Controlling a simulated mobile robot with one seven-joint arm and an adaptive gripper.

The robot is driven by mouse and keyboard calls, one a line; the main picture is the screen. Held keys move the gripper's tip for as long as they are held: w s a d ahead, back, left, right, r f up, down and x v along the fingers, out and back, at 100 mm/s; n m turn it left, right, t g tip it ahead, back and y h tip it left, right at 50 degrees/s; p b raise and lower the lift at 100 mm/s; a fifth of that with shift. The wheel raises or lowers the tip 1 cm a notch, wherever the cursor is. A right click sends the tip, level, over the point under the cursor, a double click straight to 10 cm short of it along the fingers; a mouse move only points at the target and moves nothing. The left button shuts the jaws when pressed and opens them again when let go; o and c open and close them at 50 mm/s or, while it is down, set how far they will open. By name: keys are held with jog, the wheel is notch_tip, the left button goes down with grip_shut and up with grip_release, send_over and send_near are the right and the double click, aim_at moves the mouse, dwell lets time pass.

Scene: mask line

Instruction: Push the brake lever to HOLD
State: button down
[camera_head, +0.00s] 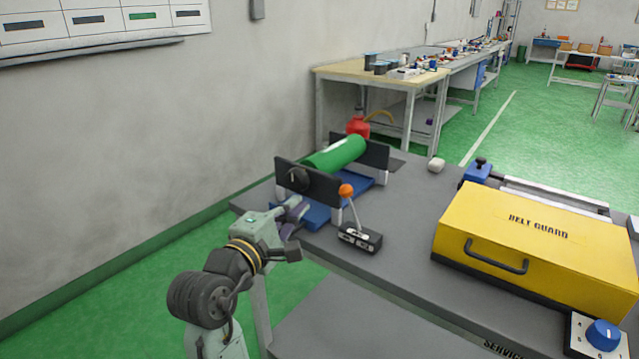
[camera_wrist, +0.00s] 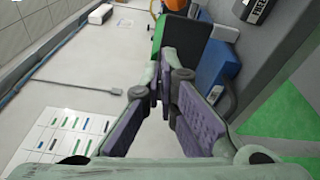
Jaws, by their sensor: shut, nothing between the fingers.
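The brake lever (camera_head: 355,212) is a thin rod with an orange knob (camera_head: 346,190). It rises from a small black base (camera_head: 360,237) on the grey bench, leaning left in the head view. My gripper (camera_head: 300,209) is shut and empty, left of the lever and apart from it, by the bench's near left edge. In the wrist view my gripper's purple-padded fingers (camera_wrist: 162,78) meet at their tips. A dark block with partly cut-off white lettering (camera_wrist: 254,10) shows at the top right there, probably the lever base. I cannot read HOLD.
A green roller (camera_head: 336,153) lies between dark upright plates on a blue base (camera_head: 316,214), just beyond my gripper. A yellow belt guard (camera_head: 535,249) fills the bench's right side. A blue knob (camera_head: 603,334) sits at the lower right. Bare bench lies between lever and guard.

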aim_at(334, 183)
jog(key=shift+s+d+f+g+h, duration=0.15)
jog(key=shift+d+f+g+h, duration=0.25)
jog(key=shift+d, duration=0.35)
jog(key=p+x, duration=0.1)
jog(key=x, duration=0.9)
jog(key=shift+f+p, duration=0.1)
jog(key=shift+p, duration=0.25)
